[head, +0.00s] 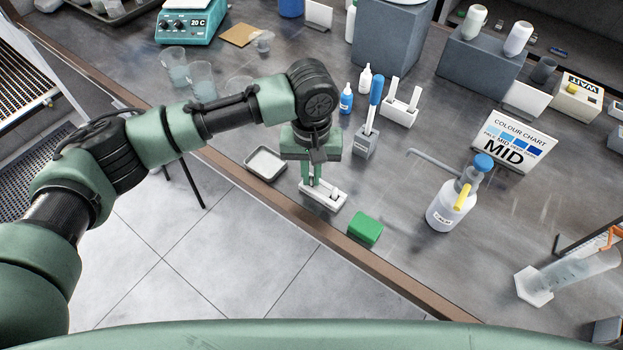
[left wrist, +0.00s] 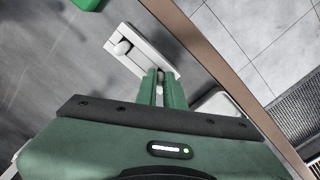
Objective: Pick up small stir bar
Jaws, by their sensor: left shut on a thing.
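A white holder (head: 336,199) lies near the front edge of the bench; it also shows in the left wrist view (left wrist: 136,35). A white rounded piece (left wrist: 122,47), which looks like a stir bar, sits at one end of the holder in the wrist view. My left gripper (head: 312,186) points down at the other end of the holder. Its two green fingers (left wrist: 160,72) are close together, shut on what seems to be the small stir bar. The fingers hide most of that bar, and I cannot tell whether it still touches the holder. My right gripper is not in view.
A metal tray (head: 265,163) lies left of the holder, and a green block (head: 365,229) to its right. Behind stand a grey stand (head: 366,142) with a blue-topped dropper and a white rack (head: 399,112). A wash bottle (head: 446,211) stands to the right.

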